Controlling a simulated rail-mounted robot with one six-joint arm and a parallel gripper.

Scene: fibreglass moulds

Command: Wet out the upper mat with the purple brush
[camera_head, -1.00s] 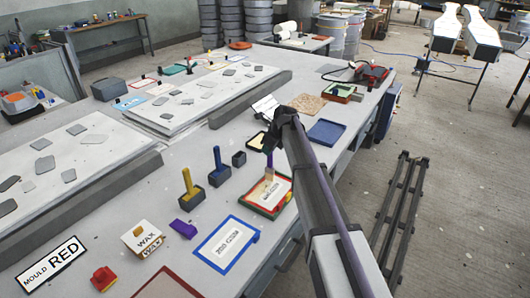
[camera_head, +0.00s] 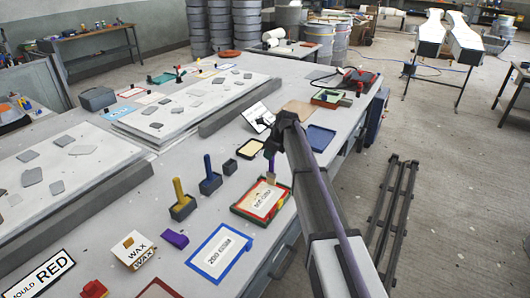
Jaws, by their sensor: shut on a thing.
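My gripper (camera_head: 272,148) is shut on the purple brush (camera_head: 271,163), whose handle points up and whose pale bristles point down. The brush is over the upper part of a white labelled mat (camera_head: 262,203) in a red-framed tray (camera_head: 239,211) with some green at its edge. I cannot tell whether the bristles touch the mat. A second white labelled mat (camera_head: 217,254) lies in a blue frame (camera_head: 191,263) to the lower left. The label wording is too small to read surely.
A blue brush (camera_head: 208,170) and a yellow brush (camera_head: 179,192) stand in holders left of the tray. A purple block (camera_head: 174,239), a wax box (camera_head: 132,250) and a red block (camera_head: 93,289) lie nearer. A blue tray (camera_head: 320,138) lies beyond my arm.

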